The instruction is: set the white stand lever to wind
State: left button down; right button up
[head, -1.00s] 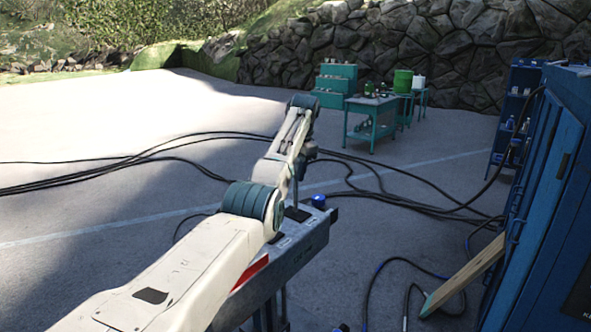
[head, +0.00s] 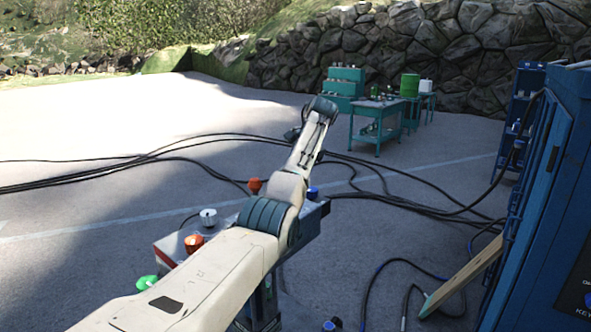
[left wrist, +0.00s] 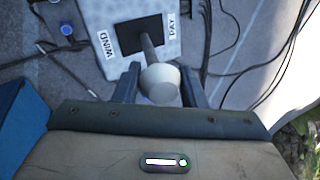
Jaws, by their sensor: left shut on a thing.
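In the left wrist view, the lever's pale grey-white knob (left wrist: 160,84) sits between the two fingers of my left gripper (left wrist: 159,86), which is shut on it. Its thin stalk runs up to a black plate (left wrist: 138,33) on the grey control panel (left wrist: 184,45). A WIND label (left wrist: 103,43) is left of the plate and a PAY label (left wrist: 173,25) is right of it. The lever's exact tilt is hard to tell. In the head view, my left arm hides the gripper and the lever. My right gripper is not in view.
The panel also bears a red knob (head: 254,185), a silver knob (head: 208,217), an orange-red knob (head: 194,242), a green knob (head: 146,282) and a blue knob (head: 312,193). A blue cabinet (head: 545,190) stands right. Black cables (head: 400,200) lie on the ground.

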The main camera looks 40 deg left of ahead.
pick_arm(q)
jog(key=shift+d+f+y, duration=0.3)
jog(key=shift+d+f, duration=0.05)
jog(key=shift+d+b, duration=0.3)
jog(key=shift+b, duration=0.1)
jog(key=shift+d+y, duration=0.2)
jog(key=shift+y, duration=0.1)
jog(key=c, duration=0.9)
grip_release()
jog(key=shift+s, duration=0.1)
jog(key=shift+c, duration=0.2)
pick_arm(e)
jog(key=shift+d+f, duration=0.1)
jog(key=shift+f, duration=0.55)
pick_arm(q)
jog(key=shift+r, duration=0.1)
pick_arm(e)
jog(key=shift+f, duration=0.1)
